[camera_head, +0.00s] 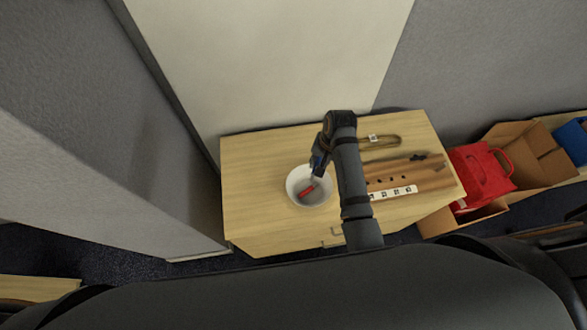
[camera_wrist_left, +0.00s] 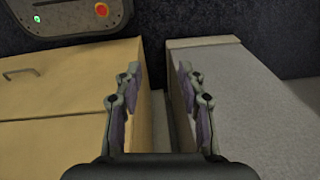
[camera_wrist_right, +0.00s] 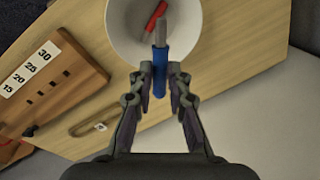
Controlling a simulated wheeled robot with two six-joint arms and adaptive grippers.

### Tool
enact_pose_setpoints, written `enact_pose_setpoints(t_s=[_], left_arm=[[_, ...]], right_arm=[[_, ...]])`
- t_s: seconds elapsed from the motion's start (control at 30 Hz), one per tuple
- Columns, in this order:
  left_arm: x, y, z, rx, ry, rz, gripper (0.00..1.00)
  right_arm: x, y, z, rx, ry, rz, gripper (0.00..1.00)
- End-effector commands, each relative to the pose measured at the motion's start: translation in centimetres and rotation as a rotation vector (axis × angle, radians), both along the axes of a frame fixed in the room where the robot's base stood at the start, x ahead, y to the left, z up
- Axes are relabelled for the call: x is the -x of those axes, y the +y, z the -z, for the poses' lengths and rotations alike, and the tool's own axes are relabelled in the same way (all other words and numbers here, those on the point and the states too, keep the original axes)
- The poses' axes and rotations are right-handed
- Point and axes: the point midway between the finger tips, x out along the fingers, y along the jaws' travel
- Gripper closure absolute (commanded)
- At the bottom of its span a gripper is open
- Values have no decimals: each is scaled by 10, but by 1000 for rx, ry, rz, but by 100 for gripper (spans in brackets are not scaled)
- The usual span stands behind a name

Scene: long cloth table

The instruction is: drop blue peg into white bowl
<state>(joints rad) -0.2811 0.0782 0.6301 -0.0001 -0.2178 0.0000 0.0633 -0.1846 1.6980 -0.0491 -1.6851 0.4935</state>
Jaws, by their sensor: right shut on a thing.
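The white bowl (camera_head: 296,183) stands on the wooden table, and a red peg (camera_head: 307,191) lies in it. My right gripper (camera_head: 318,172) is above the bowl's right side. In the right wrist view the right gripper (camera_wrist_right: 160,80) is shut on the blue peg (camera_wrist_right: 160,62), whose grey end points over the inside of the bowl (camera_wrist_right: 125,30). The red peg (camera_wrist_right: 156,14) shows beyond it. My left gripper (camera_wrist_left: 160,100) is open and empty in the left wrist view, away from the bowl.
A wooden board (camera_head: 400,177) with holes and a number strip (camera_head: 392,193) lies right of the bowl. A brown loop with a tag (camera_head: 372,138) lies behind it. A red bag (camera_head: 480,175) and cardboard boxes (camera_head: 530,150) stand to the right. The table's left part (camera_head: 250,170) is clear.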

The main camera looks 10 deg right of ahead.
Motion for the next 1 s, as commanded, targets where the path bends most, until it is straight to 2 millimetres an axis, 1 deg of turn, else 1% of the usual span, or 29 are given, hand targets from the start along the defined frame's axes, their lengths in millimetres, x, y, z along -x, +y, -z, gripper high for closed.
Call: enact_pose_setpoints(t_s=[0.03, 0.1, 0.17, 0.27, 0.3, 0.4, 0.47, 0.5, 0.57, 0.7, 0.77, 0.87, 0.97, 1.0], left_arm=[[-9, 0, -1, 0, -13, 0, 60], [-15, 0, -1, 0, -21, 0, 60], [-10, 0, -1, -1, -14, 0, 60], [16, 0, 1, -1, 24, -1, 60], [28, 1, 2, -1, 42, -1, 60], [51, 1, 3, -2, 75, -2, 60], [55, 2, 3, -2, 81, -2, 60], [54, 2, 3, -3, 79, -2, 60], [45, 3, 3, -3, 66, -1, 60], [9, 2, 0, -2, 12, 1, 60], [0, 2, -1, -2, -2, 1, 60], [-1, 2, 0, -2, -2, 1, 60], [10, 2, 1, -3, 15, 1, 60], [17, 2, 1, -3, 24, 0, 60]], right_arm=[[3, 0, -1, 1, 3, 6, 100], [3, -1, -1, 1, 3, 8, 100], [3, 0, 2, 0, 4, 7, 100], [3, 0, 10, 1, 5, 5, 100], [3, 0, 16, 0, 6, 5, 100], [3, 0, 30, 2, 5, 5, 100], [3, -1, 38, 2, 5, 5, 100], [3, -1, 42, 1, 4, 6, 100], [3, -1, 49, 1, 4, 6, 100], [3, 0, 57, 1, 3, 6, 100], [3, 0, 59, 0, 2, 6, 100], [3, 0, 59, 1, 1, 6, 100], [3, 0, 59, 1, 1, 6, 100], [3, 0, 59, 1, 1, 5, 82]])
